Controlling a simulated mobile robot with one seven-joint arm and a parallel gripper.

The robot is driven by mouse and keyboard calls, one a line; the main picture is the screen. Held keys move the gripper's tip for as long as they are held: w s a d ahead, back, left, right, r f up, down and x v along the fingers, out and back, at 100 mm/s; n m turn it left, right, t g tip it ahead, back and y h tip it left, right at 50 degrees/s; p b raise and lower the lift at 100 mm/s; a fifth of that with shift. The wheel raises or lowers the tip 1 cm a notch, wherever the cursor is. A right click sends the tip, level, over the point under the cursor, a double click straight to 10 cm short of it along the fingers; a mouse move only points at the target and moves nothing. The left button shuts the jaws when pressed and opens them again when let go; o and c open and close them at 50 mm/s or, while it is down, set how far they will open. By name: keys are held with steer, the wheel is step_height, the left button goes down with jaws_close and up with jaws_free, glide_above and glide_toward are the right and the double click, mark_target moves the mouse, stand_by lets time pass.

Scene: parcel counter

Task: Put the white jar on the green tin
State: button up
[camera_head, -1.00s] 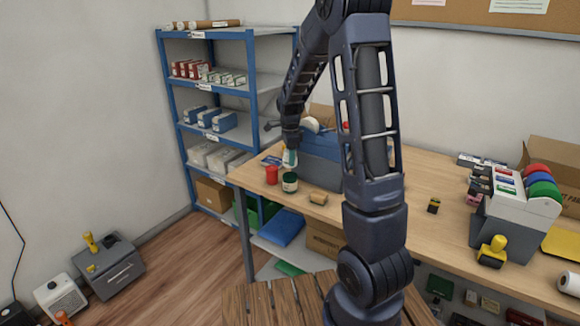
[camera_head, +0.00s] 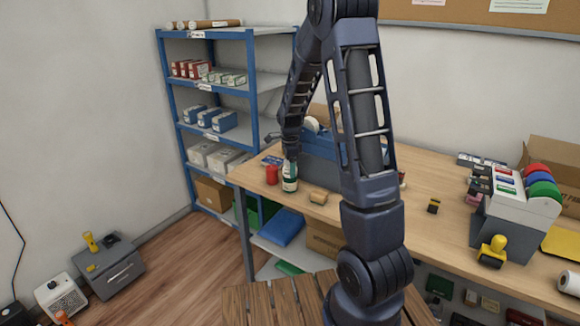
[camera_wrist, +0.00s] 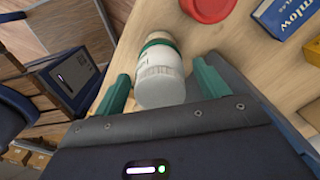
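The white jar (camera_head: 289,170) stands on top of the green tin (camera_head: 289,185), near the table's left front edge. In the wrist view the white jar (camera_wrist: 160,82) is between the two green fingers of my gripper (camera_wrist: 163,82). A narrow gap shows on each side of it, so the gripper is open around it. The green tin (camera_wrist: 158,42) shows as a green rim just beyond the jar, mostly hidden by it. In the head view my gripper (camera_head: 290,160) is low over the stack, and its fingers are too small to make out.
A red tin (camera_head: 271,175) stands just left of the green tin. A small tan block (camera_head: 318,197) lies to the right. A blue-grey bin (camera_head: 322,165) stands close behind.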

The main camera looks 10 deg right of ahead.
step_height(320, 180, up, 12)
steer(key=shift+f, duration=0.2)
steer(key=s+d+r+n+t, duration=0.1)
steer(key=s+d+r+n, duration=0.2)
steer(key=s+r+n, duration=0.35)
steer(key=s+d+r+n+t, duration=0.1)
steer(key=s+n, duration=0.4)
steer(key=s, duration=0.7)
steer(key=s+d+r+n+t, duration=0.2)
steer(key=s+n, duration=0.4)
steer(key=s, duration=0.7)
steer(key=shift+s+d+r+t, duration=0.3)
steer(key=shift+d+r, duration=0.35)
steer(key=shift+r, duration=0.1)
steer(key=shift+n, duration=0.25)
